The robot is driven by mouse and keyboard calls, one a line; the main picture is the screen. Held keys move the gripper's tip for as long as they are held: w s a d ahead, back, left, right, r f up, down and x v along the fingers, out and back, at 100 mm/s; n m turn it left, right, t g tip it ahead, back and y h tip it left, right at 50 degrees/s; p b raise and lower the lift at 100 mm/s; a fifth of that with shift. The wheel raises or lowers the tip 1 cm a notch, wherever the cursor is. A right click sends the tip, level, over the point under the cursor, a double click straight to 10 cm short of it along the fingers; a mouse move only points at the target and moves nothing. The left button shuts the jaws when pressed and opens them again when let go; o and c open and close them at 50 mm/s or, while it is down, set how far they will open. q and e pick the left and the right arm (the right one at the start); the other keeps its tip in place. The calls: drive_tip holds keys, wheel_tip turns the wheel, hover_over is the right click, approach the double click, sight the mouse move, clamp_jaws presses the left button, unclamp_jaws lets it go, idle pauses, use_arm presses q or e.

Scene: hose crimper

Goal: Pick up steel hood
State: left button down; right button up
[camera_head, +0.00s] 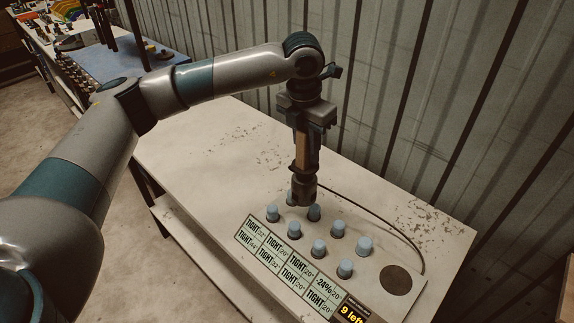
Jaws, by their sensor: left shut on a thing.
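My left gripper (305,150) points straight down over the white table, its fingers shut on a dark cylindrical piece (303,190). A brown strip shows between the fingers above this piece. The piece's lower end is among the light-blue caps (314,213) on the panel, close to the back ones. I cannot tell whether it touches them, nor whether it is the steel hood. No other thing in view is clearly a steel hood. My right gripper is out of view.
The pale panel (378,303) holds several blue caps, a dark round disc (397,280) and labels reading "TIGHT", "-24%" and "9 left". A black cable (385,222) curves behind it. The white table (200,170) is bare at left. A corrugated wall (430,100) stands close behind.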

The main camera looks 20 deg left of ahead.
use_arm(q)
drive_tip(key=d+r, duration=0.1)
drive_tip(key=w+d+r+b, duration=0.1)
drive_tip(key=d, duration=0.1)
drive_tip(key=shift+w, duration=0.15)
idle(0.4)
